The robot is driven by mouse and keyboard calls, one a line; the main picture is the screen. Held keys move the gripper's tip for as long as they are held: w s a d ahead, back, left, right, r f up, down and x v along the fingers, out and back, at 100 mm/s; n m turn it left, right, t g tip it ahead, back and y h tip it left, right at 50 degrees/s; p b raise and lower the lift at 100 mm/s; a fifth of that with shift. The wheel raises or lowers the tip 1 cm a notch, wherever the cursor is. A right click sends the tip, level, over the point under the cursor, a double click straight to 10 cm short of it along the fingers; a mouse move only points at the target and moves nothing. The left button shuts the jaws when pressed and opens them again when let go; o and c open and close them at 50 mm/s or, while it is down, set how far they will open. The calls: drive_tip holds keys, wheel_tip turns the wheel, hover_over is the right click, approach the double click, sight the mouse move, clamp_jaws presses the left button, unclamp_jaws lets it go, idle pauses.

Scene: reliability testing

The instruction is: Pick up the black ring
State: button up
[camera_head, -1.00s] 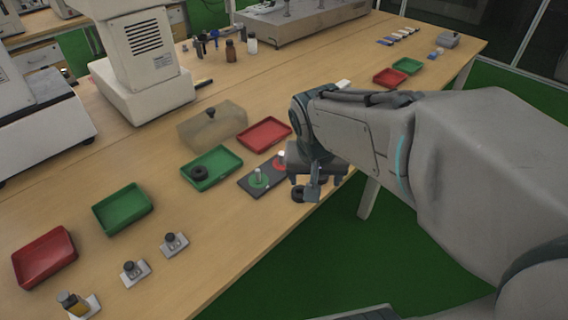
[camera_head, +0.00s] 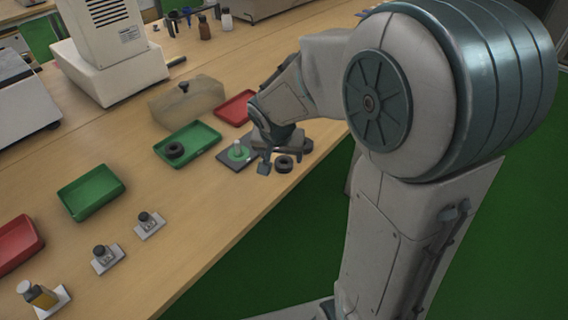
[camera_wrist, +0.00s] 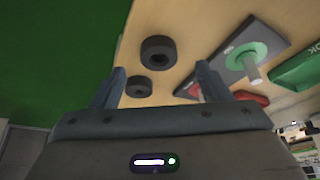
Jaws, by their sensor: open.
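Two black rings lie flat on the table near its front edge in the head view: one (camera_head: 284,164) close beside my fingers, another (camera_head: 307,146) just behind it and to the right. The wrist view shows a larger-looking black ring (camera_wrist: 158,51) ahead of and between my fingertips, and a second ring (camera_wrist: 138,87) near the left finger. A further black ring (camera_head: 175,149) lies in a green tray (camera_head: 208,130). My gripper (camera_head: 278,160) is open and empty, low over the table; its fingers also show in the wrist view (camera_wrist: 160,80). Neither ring is gripped.
A dark board with a green disc (camera_head: 240,154) and an upright peg stands left of my gripper. A red tray (camera_head: 232,110) and a beige block (camera_head: 186,101) are behind. Another green tray (camera_head: 91,192) and small fixtures (camera_head: 149,225) are at left. The table's front edge is close.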

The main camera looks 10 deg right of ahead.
sight(283, 160)
drive_tip(key=x, duration=0.5)
drive_tip(key=shift+w+d+b, duration=0.15)
drive_tip(key=shift+b, duration=0.25)
drive_tip(key=c, duration=1.1)
